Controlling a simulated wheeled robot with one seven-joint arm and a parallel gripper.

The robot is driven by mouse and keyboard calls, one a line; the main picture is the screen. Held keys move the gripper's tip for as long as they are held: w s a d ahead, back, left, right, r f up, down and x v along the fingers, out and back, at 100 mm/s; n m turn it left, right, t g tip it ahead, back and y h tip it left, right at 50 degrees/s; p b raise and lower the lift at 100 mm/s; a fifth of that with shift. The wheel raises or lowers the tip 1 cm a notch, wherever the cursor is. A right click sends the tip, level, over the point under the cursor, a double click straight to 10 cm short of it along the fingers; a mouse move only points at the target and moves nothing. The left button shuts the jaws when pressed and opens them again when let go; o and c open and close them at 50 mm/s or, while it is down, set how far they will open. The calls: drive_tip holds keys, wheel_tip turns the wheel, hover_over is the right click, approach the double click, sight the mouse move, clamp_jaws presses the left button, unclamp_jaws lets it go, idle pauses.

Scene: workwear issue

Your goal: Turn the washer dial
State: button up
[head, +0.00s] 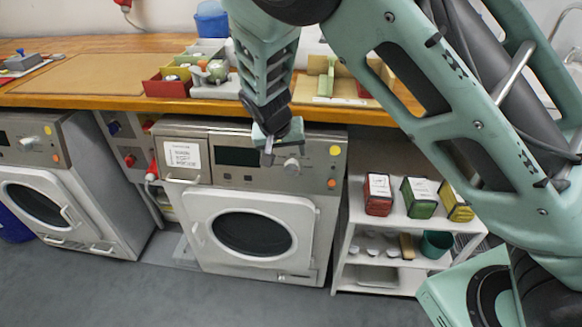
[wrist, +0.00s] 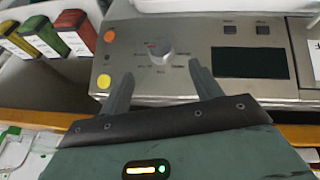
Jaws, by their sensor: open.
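The washer (head: 252,205) stands under the wooden counter, with its round door closed. Its dial (head: 291,165) is a silver knob on the control panel, right of the dark display. In the wrist view the dial (wrist: 161,53) shows upright on the panel, with markings around it and a small red mark at its upper left. My gripper (head: 270,150) is in front of the panel, just left of the dial in the head view. In the wrist view my gripper (wrist: 160,80) is open and empty, its two fingers apart and pointing toward the dial. I cannot tell whether a finger touches it.
Orange and yellow buttons (head: 332,183) sit right of the dial. A second machine (head: 60,185) stands at the left. A white shelf (head: 385,285) with red, green and yellow containers (head: 419,197) stands at the right. The wooden counter (head: 90,75) overhangs the washer, with small bins on top.

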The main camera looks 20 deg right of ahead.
sight(291, 167)
drive_tip(key=x, duration=0.9)
drive_tip(key=shift+w+f, duration=0.1)
drive_tip(key=shift+f, duration=0.05)
drive_tip(key=shift+c, duration=0.3)
drive_tip(key=c, duration=0.9)
